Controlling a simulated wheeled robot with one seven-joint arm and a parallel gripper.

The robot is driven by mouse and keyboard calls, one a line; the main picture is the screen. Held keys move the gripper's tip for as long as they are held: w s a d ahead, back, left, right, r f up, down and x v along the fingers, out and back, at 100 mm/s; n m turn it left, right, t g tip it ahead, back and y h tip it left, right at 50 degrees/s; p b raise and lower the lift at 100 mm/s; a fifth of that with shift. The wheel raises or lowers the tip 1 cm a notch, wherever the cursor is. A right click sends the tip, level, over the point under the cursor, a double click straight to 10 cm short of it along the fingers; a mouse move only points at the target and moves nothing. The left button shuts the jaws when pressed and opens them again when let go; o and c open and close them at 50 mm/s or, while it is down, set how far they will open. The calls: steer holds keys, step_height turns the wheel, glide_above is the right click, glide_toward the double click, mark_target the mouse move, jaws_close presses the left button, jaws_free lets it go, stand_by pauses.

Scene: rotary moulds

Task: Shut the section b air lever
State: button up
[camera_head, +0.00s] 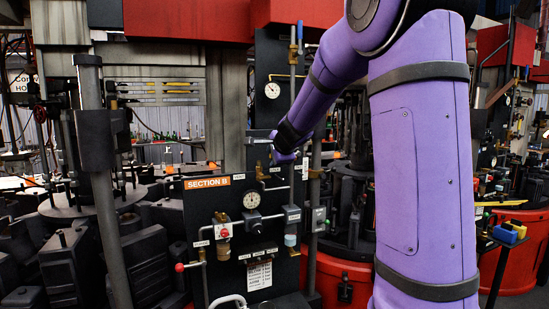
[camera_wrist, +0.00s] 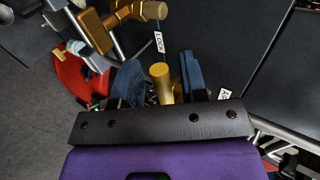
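The black control panel (camera_head: 232,262) with the orange SECTION B sign (camera_head: 207,183) stands left of my arm in the head view. A lever with a red knob (camera_head: 180,267) sticks out at its lower left, and a brass valve (camera_head: 262,173) sits near its top. I cannot read which one is labelled as the air lever. My gripper (camera_head: 279,153) is at the panel's upper part, partly hidden by my wrist. In the wrist view, my gripper's blue fingers (camera_wrist: 161,78) are apart, on either side of a brass cylindrical fitting (camera_wrist: 160,72); contact with it is not clear.
Dark moulds (camera_head: 65,262) stand at left. In the wrist view, more brass pipework (camera_wrist: 98,28) lies close beyond the fingers; white tags hang nearby.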

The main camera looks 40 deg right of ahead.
steer(key=shift+r, duration=0.1)
steer(key=v, duration=1)
steer(key=shift+s, duration=0.3)
steer(key=shift+a+r, duration=0.1)
steer(key=shift+r, duration=0.05)
steer(key=s+a+f+n+g+y, duration=0.2)
steer(key=s+a+n, duration=0.5)
steer(key=s+a, duration=0.2)
steer(key=s+a+f+n+g+y, duration=0.1)
steer(key=s+a+f+n+y, duration=0.1)
steer(key=s+a+n, duration=0.65)
steer(key=s+a+f+n+g, duration=0.2)
steer(key=s+a+f+n, duration=0.1)
steer(key=s, duration=0.7)
steer(key=f+n, duration=0.1)
steer(key=n, duration=0.1)
steer(key=shift+f+n+g+h, duration=0.3)
steer(key=shift+f+n+h, duration=0.05)
steer(key=shift+h, duration=0.05)
steer(key=shift+a, duration=0.1)
steer(key=shift+c, duration=0.5)
